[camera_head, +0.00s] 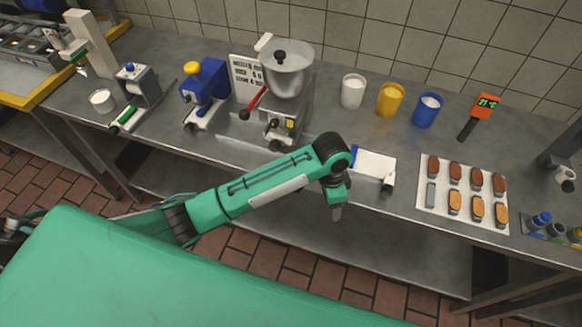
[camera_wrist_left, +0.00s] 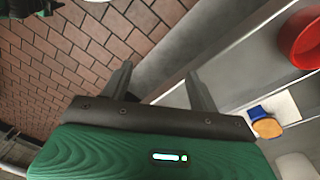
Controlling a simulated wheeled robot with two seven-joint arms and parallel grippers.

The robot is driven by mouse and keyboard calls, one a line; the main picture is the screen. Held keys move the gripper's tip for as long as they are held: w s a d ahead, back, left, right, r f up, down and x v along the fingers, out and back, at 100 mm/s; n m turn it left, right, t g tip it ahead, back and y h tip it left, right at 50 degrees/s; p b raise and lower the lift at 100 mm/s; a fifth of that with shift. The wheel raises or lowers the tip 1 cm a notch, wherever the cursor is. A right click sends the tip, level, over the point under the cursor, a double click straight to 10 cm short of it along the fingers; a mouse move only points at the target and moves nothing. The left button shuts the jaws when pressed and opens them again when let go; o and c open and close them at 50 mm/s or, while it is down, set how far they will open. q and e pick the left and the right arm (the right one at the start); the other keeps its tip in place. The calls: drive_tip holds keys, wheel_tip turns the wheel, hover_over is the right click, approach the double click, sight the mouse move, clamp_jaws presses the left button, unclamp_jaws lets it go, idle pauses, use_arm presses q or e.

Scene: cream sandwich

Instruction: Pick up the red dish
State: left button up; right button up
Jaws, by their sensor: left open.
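A red round dish (camera_wrist_left: 302,40) is in the upper right corner of the left wrist view, cut off by the frame edge. I cannot make out a red dish in the head view. My left gripper (camera_head: 337,212) hangs at the front edge of the steel counter, pointing down. In the left wrist view its two fingers (camera_wrist_left: 162,80) are apart with nothing between them, and the dish is off to their right, not touching. My right gripper is not in view.
The steel counter (camera_head: 330,125) carries a mixer (camera_head: 288,75), white, yellow and blue cups (camera_head: 390,98), and a mat of several brown and orange pieces (camera_head: 427,205). A blue and yellow object (camera_wrist_left: 262,122) lies below the dish in the wrist view. Brick-red floor tiles lie below.

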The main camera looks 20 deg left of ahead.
use_arm(q)
drive_tip(key=w+r, duration=0.1)
drive_tip(key=w+a+r+m+y, duration=0.1)
drive_tip(key=w+r, duration=0.1)
drive_tip(key=w+a+r+y, duration=0.1)
drive_tip(key=shift+w+r, duration=0.2)
drive_tip(key=shift+w, duration=0.05)
drive_tip(key=w+a+r+g+y, duration=0.1)
drive_tip(key=w+a+r+y, duration=0.3)
drive_tip(key=w+a+r, duration=0.25)
drive_tip(key=shift+m, duration=0.4)
drive_tip(key=p+x, duration=0.1)
drive_tip(key=x, duration=0.3)
drive_tip(key=p+x, duration=0.1)
drive_tip(key=x, duration=0.3)
drive_tip(key=p+x, duration=0.1)
drive_tip(key=x, duration=0.4)
drive_tip(key=shift+s+r, duration=0.1)
drive_tip(key=shift+s, duration=0.25)
drive_tip(key=shift+d, duration=0.1)
drive_tip(key=c, duration=0.7)
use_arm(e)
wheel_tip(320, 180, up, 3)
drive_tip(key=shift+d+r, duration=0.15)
